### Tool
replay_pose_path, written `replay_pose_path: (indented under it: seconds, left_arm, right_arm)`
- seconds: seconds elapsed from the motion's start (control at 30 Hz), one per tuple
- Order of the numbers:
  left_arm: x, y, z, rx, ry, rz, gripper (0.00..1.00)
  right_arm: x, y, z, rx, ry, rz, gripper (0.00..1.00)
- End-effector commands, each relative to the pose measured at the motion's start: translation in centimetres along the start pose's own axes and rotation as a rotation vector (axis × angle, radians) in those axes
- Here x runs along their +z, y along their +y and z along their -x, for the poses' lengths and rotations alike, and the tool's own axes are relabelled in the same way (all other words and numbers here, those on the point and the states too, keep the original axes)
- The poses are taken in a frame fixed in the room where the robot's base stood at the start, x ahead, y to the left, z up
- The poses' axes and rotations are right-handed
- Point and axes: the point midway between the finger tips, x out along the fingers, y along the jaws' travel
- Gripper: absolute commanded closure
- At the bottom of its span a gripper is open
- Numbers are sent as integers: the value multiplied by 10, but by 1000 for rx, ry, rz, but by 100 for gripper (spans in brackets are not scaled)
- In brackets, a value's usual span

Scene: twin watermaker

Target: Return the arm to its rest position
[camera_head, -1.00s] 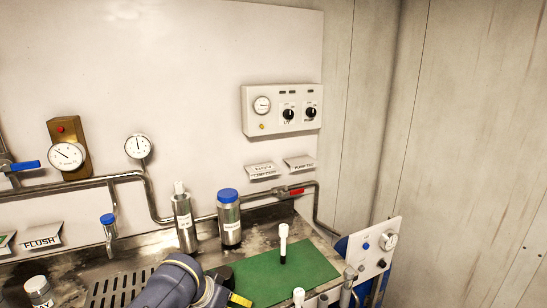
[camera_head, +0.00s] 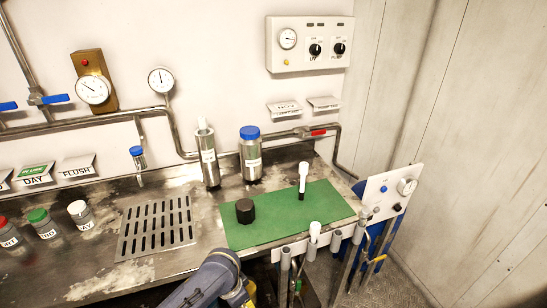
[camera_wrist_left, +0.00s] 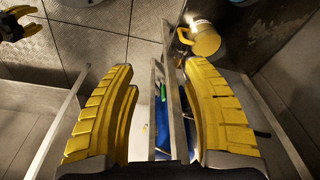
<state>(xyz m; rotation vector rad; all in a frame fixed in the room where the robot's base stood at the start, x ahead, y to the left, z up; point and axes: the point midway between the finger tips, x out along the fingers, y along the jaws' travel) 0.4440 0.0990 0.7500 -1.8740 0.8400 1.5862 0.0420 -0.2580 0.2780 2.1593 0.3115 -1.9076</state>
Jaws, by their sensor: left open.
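My left arm enters the camera_head view at the bottom, left of centre. Its left gripper (camera_head: 243,297) is only partly in view, below the counter's front edge. In the left wrist view the left gripper's yellow fingers (camera_wrist_left: 160,80) are wide apart with nothing held between them. They point down past metal rails toward the floor. A yellow and black piece (camera_wrist_left: 15,22) at the top left of the wrist view may be part of my right gripper. Its state does not show.
A green mat (camera_head: 275,228) holds a black cap (camera_head: 245,211) and a white-and-black pen-like item (camera_head: 302,180). Metal rails with holders (camera_head: 313,240) stand along the counter's front. Bottles (camera_head: 250,155) stand behind. A yellow mug (camera_wrist_left: 203,39) shows in the wrist view.

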Motion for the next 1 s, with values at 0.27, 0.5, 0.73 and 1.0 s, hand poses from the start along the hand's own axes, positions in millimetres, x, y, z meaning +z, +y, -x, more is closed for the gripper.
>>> replay_pose_path:
  seconds: [0.27,0.5,0.73,1.0]
  left_arm:
    - [25,0,-92,63,-22,191,50]
    - [79,-3,-199,65,-7,423,50]
    - [177,16,-300,0,-8,563,50]
    - [315,83,-376,-80,-35,589,50]
  right_arm:
    - [-2,1,0,1,2,0,56]
    - [1,0,0,0,-1,0,56]
    - [2,0,0,0,-2,0,56]
    - [1,-1,0,-1,-1,0,56]
